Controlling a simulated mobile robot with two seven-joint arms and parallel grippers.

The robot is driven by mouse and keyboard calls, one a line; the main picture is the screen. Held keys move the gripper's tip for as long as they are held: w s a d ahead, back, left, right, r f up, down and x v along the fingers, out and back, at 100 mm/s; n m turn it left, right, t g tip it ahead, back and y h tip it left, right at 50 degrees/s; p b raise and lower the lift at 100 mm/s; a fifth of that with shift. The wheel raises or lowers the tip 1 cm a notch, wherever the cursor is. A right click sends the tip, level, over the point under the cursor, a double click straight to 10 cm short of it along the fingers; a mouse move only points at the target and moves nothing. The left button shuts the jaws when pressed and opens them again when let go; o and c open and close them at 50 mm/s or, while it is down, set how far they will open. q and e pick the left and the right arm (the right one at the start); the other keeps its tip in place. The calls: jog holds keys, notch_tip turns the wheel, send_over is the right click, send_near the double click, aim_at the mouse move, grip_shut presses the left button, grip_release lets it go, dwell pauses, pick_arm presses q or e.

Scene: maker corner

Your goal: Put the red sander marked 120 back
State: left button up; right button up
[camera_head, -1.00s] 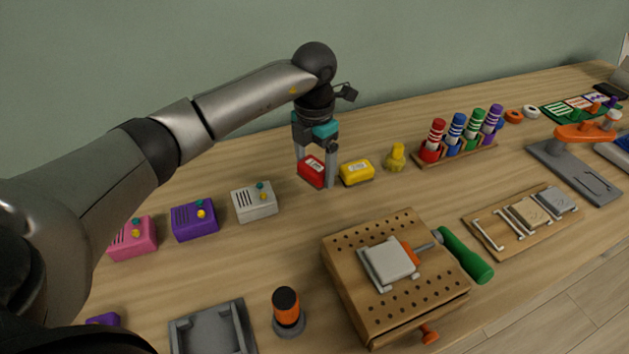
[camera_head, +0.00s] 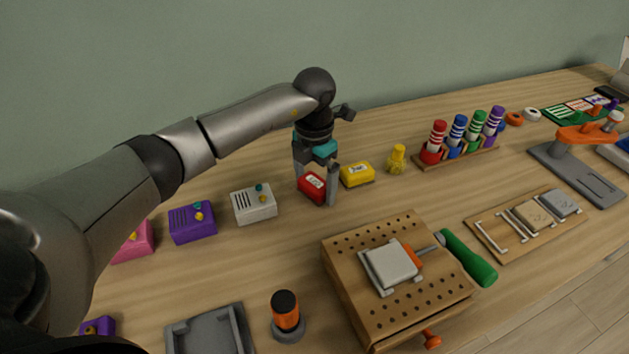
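The red sander (camera_head: 311,188), a small red block with a white label, is between the two fingers of my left gripper (camera_head: 315,182). The fingers appear shut on its sides. It is at table level, as far as I can tell, in the gap between the white block (camera_head: 253,206) and the yellow block (camera_head: 356,175). It sits slightly askew to the yellow block. The label is too small to read, and the fingers partly hide the sander's sides. My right gripper is not in view.
A purple block (camera_head: 192,223) and a pink block (camera_head: 136,244) continue the row leftward. A yellow figure (camera_head: 397,159) and a marker rack (camera_head: 458,156) stand right. A perforated wooden block (camera_head: 345,280), an orange-black cylinder (camera_head: 286,311) and a grey tray (camera_head: 183,337) are in front.

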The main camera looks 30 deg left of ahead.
aim_at(315, 181)
pick_arm(q)
jog(key=shift+r, duration=0.1)
notch_tip(315, 181, up, 12)
jog(key=p, duration=0.3)
jog(key=shift+p, duration=0.3)
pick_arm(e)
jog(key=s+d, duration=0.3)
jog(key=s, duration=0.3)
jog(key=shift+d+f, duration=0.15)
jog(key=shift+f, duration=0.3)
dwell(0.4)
